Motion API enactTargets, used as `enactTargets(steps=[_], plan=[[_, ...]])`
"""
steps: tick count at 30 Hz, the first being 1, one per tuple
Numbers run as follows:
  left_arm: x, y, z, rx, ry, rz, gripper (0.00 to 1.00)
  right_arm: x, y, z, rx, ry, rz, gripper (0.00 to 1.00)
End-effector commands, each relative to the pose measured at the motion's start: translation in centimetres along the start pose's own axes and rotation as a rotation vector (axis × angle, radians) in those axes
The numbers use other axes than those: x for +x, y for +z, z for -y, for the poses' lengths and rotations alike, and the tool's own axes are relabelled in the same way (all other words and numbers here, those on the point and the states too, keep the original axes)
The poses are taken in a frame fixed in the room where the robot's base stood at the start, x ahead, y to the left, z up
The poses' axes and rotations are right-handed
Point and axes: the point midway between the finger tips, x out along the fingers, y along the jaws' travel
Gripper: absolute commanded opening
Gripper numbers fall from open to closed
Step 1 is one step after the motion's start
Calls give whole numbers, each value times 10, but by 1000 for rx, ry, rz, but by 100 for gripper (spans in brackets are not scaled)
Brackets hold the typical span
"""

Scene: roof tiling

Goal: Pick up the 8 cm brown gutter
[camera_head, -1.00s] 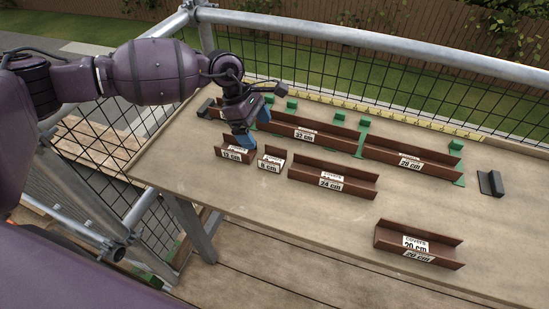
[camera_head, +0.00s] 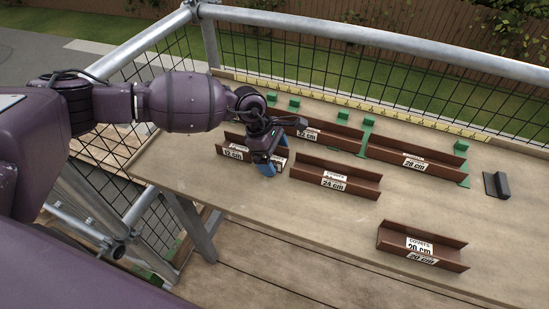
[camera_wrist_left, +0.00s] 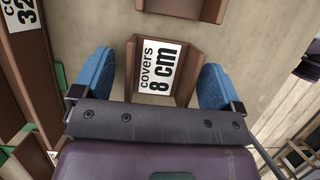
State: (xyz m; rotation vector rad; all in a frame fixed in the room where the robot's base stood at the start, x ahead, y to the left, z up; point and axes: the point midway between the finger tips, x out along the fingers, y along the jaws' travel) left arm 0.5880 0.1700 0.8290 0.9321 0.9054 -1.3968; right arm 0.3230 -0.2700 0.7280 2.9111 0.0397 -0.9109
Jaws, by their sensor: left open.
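The 8 cm brown gutter shows in the left wrist view (camera_wrist_left: 184,72), a short channel with a white label reading "covers 8 cm". It lies on the wooden table between the two blue fingertips of my left gripper (camera_wrist_left: 160,85), which is open. A gap shows on each side of the gutter. In the head view my left gripper (camera_head: 268,168) hangs over the gutter and hides most of it; only a bit of its label shows beside the fingers. My right gripper is not in view.
The 12 cm gutter (camera_head: 235,150) lies close on the left and the 24 cm gutter (camera_head: 350,180) close on the right. The 32 cm (camera_head: 325,131) and 28 cm gutters (camera_head: 415,160) lie behind. The 20 cm gutter (camera_head: 440,250) is at front right. A yellow ruler (camera_head: 380,110) runs along the back edge.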

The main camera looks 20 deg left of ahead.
Motion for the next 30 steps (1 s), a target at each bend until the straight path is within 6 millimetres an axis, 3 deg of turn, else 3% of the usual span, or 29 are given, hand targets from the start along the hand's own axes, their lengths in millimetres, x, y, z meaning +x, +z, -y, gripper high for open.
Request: enactTargets(steps=[4, 14, 23, 30], plan=[[-1, 0, 0, 0, 1, 0, 88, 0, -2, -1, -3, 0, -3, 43], [-1, 0, 0, -1, 0, 0, 38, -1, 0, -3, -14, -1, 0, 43], [-5, 1, 0, 0, 2, 1, 38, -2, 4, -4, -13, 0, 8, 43], [-38, 15, -1, 2, 6, 0, 38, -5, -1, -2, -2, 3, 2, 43]])
